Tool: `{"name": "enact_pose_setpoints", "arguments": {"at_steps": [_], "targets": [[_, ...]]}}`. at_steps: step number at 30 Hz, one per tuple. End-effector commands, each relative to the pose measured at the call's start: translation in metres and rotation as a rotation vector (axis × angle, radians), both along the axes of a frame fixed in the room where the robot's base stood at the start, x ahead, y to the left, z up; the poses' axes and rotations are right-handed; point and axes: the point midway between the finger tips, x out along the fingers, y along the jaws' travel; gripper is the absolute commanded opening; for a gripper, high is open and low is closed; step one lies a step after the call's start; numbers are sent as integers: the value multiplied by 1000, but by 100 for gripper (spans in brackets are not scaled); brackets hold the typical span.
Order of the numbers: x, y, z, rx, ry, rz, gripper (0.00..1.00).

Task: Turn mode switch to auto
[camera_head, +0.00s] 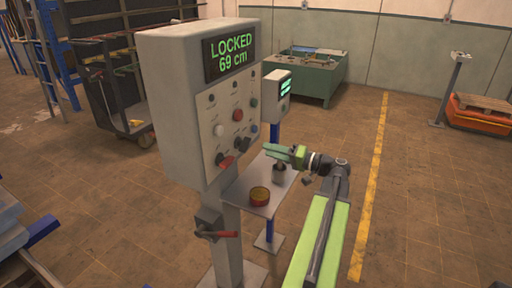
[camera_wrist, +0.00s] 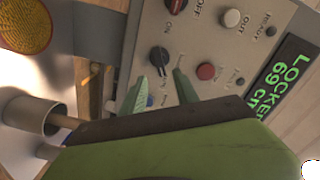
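The control box (camera_head: 190,95) stands on a post, its panel facing right in the head view. A black rotary knob (camera_wrist: 159,60), which I take to be the mode switch, is in the middle of the lower row; it also shows in the head view (camera_head: 239,144). Its labels are too small or covered to read. My gripper (camera_wrist: 160,76) is open and empty, its two green fingers pointing at the panel just short of this knob. I cannot tell whether they touch it. In the head view my gripper (camera_head: 267,150) is right of the panel.
A display (camera_wrist: 283,75) reads LOCKED 69 cm. Below are a small table (camera_head: 236,193), a yellow-topped round container (camera_head: 260,197) and a grey cup (camera_head: 279,174).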

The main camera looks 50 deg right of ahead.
Motion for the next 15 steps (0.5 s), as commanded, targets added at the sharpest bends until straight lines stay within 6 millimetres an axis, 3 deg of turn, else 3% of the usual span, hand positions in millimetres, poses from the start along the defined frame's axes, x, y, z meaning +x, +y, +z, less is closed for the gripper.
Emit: {"name": "enact_pose_setpoints", "arguments": {"at_steps": [3, 7, 15], "targets": [[-33, -9, 0, 0, 0, -4, 36], [-62, -16, 0, 0, 0, -2, 36], [-86, -22, 0, 0, 0, -1, 36]]}}
